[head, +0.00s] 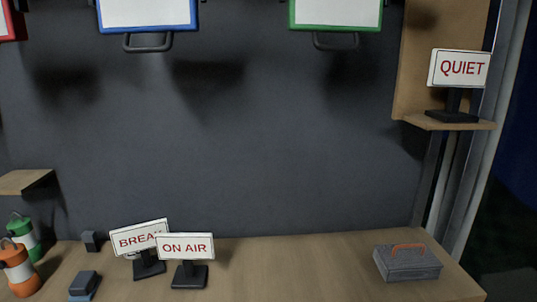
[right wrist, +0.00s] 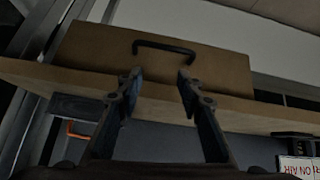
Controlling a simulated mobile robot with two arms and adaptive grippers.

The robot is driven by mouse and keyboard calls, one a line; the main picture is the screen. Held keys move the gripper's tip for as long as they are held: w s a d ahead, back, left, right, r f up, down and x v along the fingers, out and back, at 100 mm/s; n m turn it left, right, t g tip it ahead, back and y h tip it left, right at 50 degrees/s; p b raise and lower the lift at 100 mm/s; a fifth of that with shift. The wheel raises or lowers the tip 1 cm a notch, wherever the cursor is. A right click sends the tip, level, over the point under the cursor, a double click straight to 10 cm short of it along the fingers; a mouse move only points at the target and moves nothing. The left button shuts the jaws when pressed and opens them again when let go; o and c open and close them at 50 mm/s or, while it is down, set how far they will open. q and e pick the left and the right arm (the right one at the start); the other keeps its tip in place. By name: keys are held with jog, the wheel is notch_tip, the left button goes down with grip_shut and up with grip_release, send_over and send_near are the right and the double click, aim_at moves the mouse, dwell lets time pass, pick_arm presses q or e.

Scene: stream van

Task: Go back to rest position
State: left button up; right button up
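My right gripper (right wrist: 157,77) shows only in the right wrist view. Its two dark fingers are apart with nothing between the tips. Past the fingertips is a black handle (right wrist: 165,46) on a wooden drawer-like front (right wrist: 95,50). I cannot tell how far the tips are from it. The right wrist picture is upside down, so this front is under the worktop edge (right wrist: 240,113). Neither gripper shows in the head view, and my left gripper is not seen at all.
On the worktop (head: 310,260) stand an ON AIR sign (head: 185,248), a BREAK sign (head: 137,238), orange (head: 18,268) and green (head: 25,240) canisters and a grey box with an orange handle (head: 408,262). A QUIET sign (head: 459,69) stands on a shelf (head: 450,123). The worktop's middle is clear.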

jog(key=s+a+f+g, duration=0.35)
jog(key=s+f, duration=0.35)
jog(key=s, duration=0.5)
jog(key=s+a+f+g, duration=0.2)
jog(key=s+a+f, duration=0.3)
jog(key=s, duration=0.7)
notch_tip(320, 180, down, 28)
jog(key=s+d, duration=0.1)
jog(key=s+d+f+g, duration=0.2)
jog(key=s+d+f, duration=0.1)
jog(key=s+f, duration=1.2)
jog(key=shift+s+f+h, duration=0.25)
jog(key=shift+s+h, duration=0.05)
jog(key=shift+s, duration=0.65)
jog(key=shift+d, duration=0.1)
